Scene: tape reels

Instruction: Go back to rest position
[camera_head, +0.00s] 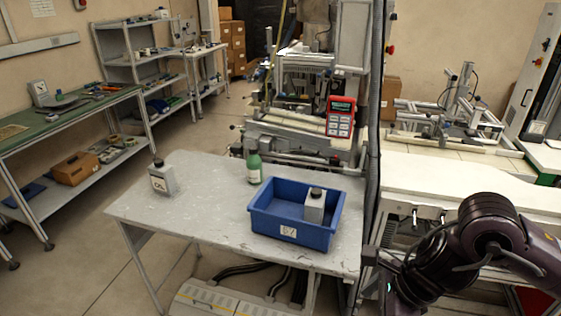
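My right arm (470,240) comes in from the lower right, dark and folded. Its gripper end (378,268) is near the right edge of the grey table (190,215), to the right of the blue crate (290,232). I cannot make out whether its fingers are open or shut. My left arm and gripper are not in view. The blue crate, marked with a white label, stands on the table and holds a grey bottle with a dark cap (315,207).
A similar grey bottle (163,181) stands at the table's left and a green bottle (254,170) behind the crate. A machine with a red-framed panel (341,117) stands behind. A green-topped workbench (60,125) is at left. The floor (75,255) front left is clear.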

